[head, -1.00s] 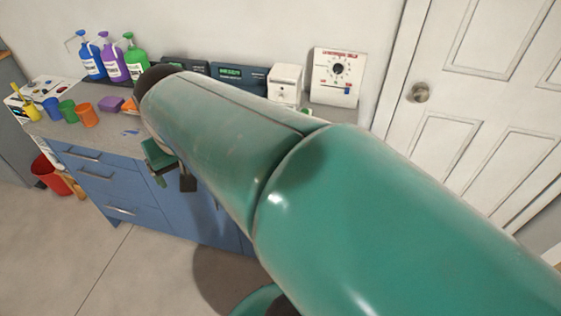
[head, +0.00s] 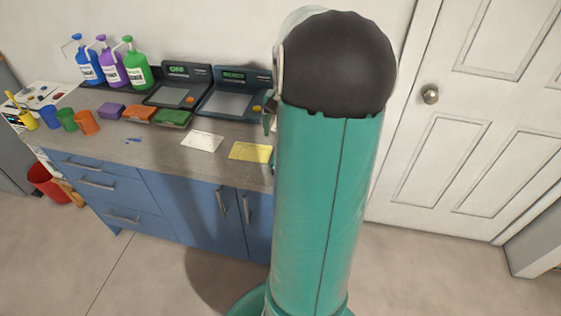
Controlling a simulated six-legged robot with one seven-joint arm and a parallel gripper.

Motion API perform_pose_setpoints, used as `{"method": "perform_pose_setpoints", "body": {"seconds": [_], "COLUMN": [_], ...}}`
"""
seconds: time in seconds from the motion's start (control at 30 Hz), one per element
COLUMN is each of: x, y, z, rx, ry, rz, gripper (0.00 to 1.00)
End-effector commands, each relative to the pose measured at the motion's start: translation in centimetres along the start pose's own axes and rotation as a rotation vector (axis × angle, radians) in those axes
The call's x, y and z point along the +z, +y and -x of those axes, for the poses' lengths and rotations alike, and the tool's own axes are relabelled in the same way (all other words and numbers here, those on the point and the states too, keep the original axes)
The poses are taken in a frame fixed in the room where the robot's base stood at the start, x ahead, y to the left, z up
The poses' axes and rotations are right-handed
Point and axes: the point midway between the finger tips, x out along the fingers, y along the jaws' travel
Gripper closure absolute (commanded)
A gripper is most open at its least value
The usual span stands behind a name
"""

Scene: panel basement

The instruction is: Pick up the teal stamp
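I cannot make out a teal stamp in the head view. My raised teal arm with its dark rounded joint covers the right part of the counter. My gripper (head: 268,118) is almost wholly hidden behind the arm. Only small teal bits show at the arm's left edge, over the counter, and they seem to belong to it. Its fingers and anything between them are hidden.
The grey counter (head: 105,143) holds purple (head: 110,109), orange (head: 138,113) and green pads (head: 173,118), a white card (head: 201,141), a yellow card (head: 250,151), coloured cups, pump bottles and two dark devices with screens. A white door (head: 465,130) is at right.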

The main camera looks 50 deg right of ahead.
Motion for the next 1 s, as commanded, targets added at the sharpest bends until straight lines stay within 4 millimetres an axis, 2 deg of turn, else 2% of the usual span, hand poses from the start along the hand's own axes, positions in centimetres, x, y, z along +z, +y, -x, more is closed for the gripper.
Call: {"method": "perform_pose_setpoints", "body": {"seconds": [0.03, 0.2, 0.47, 0.7, 0.8, 1.0], "x": [0.0, -0.1, -0.2, -0.4, -0.4, -0.4], "y": [0.1, -0.1, -0.4, -0.7, -0.7, -0.7], "z": [-1.2, -4.2, -6.3, -9.9, -10.5, -10.6], "rx": [0.001, 0.001, 0.0, 0.0, 0.0, 0.0], "ry": [-0.006, -0.003, -0.002, -0.003, 0.0, 0.001], "rz": [-0.001, 0.0, 0.001, 0.0, 0.001, 0.001], "gripper": [0.15, 0.15, 0.15, 0.15, 0.15, 0.15]}}
